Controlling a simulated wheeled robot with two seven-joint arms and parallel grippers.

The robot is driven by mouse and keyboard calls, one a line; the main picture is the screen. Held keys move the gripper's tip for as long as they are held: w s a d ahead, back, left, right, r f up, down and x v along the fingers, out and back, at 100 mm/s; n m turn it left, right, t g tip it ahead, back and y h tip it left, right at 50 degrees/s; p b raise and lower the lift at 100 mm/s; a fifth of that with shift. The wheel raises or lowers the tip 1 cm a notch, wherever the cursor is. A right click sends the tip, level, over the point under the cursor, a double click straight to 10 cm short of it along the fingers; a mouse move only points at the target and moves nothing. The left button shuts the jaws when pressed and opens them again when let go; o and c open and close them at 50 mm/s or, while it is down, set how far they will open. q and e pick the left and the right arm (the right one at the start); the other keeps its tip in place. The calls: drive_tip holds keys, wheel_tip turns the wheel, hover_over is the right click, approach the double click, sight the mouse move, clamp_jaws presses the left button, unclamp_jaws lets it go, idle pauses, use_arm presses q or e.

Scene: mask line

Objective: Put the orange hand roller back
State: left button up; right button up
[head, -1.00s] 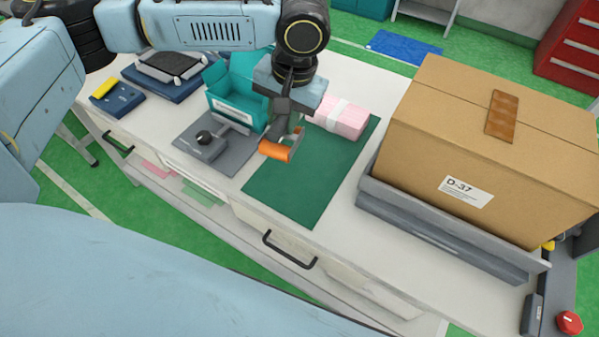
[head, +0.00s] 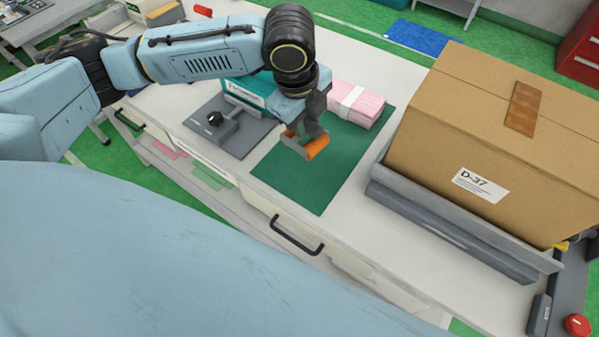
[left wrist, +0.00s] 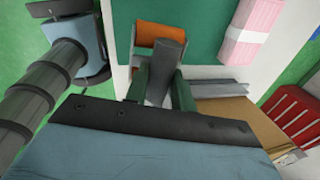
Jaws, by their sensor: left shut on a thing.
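The orange hand roller (head: 317,147) is in my left gripper (head: 304,135), over the dark green mat (head: 345,158) on the white worktable. I cannot tell whether it touches the mat or is just above it. In the left wrist view the orange roller (left wrist: 147,57) shows beyond the fingers (left wrist: 160,80), against the green mat (left wrist: 205,30). The fingers hide part of the roller and its handle. My right gripper is in neither view.
A pink banded stack (head: 357,103) lies at the mat's far end. A grey plate with a black-knobbed device (head: 215,120) and a teal box (head: 243,88) are to the left. A large cardboard box (head: 450,125) sits in a grey tray (head: 440,222) to the right.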

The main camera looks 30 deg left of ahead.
use_arm(q)
drive_tip(key=m, duration=0.2)
drive_tip(key=f+m, duration=0.1)
drive_tip(key=m, duration=0.1)
drive_tip(key=m+h, duration=0.1)
drive_tip(key=m, duration=0.1)
drive_tip(key=shift+a+f+g, duration=0.15)
drive_tip(key=shift+a+g, duration=0.2)
drive_tip(key=shift+g, duration=0.05)
drive_tip(key=m, duration=0.4)
drive_tip(key=a+f+m+g, duration=0.1)
drive_tip(key=shift+m+h, duration=0.4)
drive_tip(key=shift+s+f+b, duration=0.1)
drive_tip(key=shift+f+b, duration=0.2)
drive_tip(key=x, duration=0.3)
drive_tip(key=a+b+x, duration=0.1)
drive_tip(key=x, duration=0.2)
drive_tip(key=a+x, duration=0.1)
drive_tip(key=x, duration=0.2)
drive_tip(key=shift+s+f, duration=0.2)
drive_tip(key=shift+f, duration=0.2)
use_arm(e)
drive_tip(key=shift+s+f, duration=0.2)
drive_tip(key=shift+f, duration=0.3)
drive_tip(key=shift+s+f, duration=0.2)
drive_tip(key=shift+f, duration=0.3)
use_arm(q)
drive_tip(key=o, duration=0.9)
drive_tip(key=shift+f, duration=0.1)
